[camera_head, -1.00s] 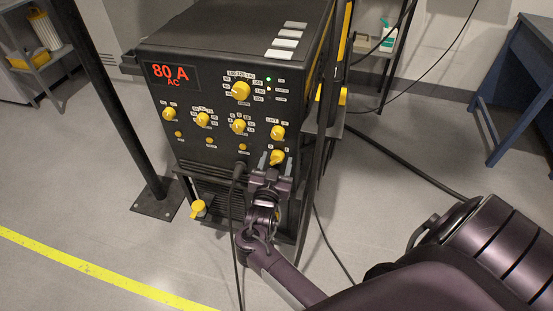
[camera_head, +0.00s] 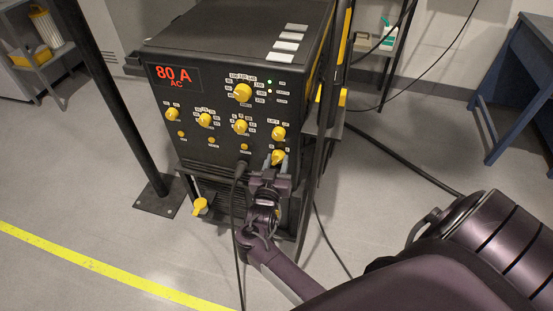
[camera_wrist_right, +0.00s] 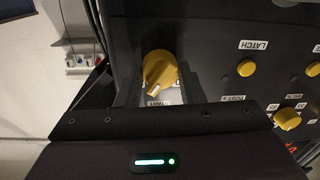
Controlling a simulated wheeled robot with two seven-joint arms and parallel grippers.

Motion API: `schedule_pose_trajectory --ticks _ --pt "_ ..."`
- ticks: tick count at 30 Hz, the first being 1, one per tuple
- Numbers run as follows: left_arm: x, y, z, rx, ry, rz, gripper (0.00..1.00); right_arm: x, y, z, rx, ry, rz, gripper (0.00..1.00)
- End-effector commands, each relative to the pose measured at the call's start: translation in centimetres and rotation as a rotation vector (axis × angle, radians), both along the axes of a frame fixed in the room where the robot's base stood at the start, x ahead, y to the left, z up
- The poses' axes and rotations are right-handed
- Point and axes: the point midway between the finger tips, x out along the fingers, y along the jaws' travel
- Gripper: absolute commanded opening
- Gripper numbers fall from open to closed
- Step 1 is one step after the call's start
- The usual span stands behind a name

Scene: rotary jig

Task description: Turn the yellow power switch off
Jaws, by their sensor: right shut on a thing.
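The yellow switch knob (camera_head: 278,157) is at the lower right of the black machine's front panel, with small labels above it. My right gripper (camera_head: 277,163) reaches up to it from below and is shut on it. In the right wrist view the yellow knob (camera_wrist_right: 159,70) sits between the fingers, with its pale pointer mark slanting to the lower left. The gripper's dark body hides the panel below it. My left gripper is not in view.
The black machine (camera_head: 225,65) shows a lit red "80 A AC" display (camera_head: 174,77) and a green light. A dark cable (camera_head: 238,205) hangs just left of my gripper. Dark posts flank the machine.

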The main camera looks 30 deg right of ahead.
Motion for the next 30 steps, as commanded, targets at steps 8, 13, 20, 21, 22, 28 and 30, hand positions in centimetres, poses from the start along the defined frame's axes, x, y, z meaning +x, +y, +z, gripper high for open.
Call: schedule_pose_trajectory --ticks 8,13,20,21,22,28,30 --pt "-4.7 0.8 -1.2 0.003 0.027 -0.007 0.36 0.2 0.0 0.6 -0.170 0.196 0.001 0.12" --pt "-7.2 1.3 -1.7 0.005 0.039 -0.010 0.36 0.2 0.0 0.7 -0.275 0.319 0.000 0.12" --pt "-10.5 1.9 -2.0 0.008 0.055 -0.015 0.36 0.3 0.0 0.6 -0.418 0.483 0.000 0.12" --pt "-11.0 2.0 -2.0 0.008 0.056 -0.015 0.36 0.3 0.0 0.6 -0.442 0.511 -0.001 0.12" --pt "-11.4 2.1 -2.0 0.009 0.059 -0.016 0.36 0.3 0.0 0.6 -0.462 0.534 -0.001 0.12" --pt "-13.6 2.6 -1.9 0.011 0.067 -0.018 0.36 0.3 0.0 0.6 -0.584 0.679 -0.002 0.12" --pt "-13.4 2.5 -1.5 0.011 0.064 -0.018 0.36 0.4 0.0 0.6 -0.626 0.726 -0.001 0.12"
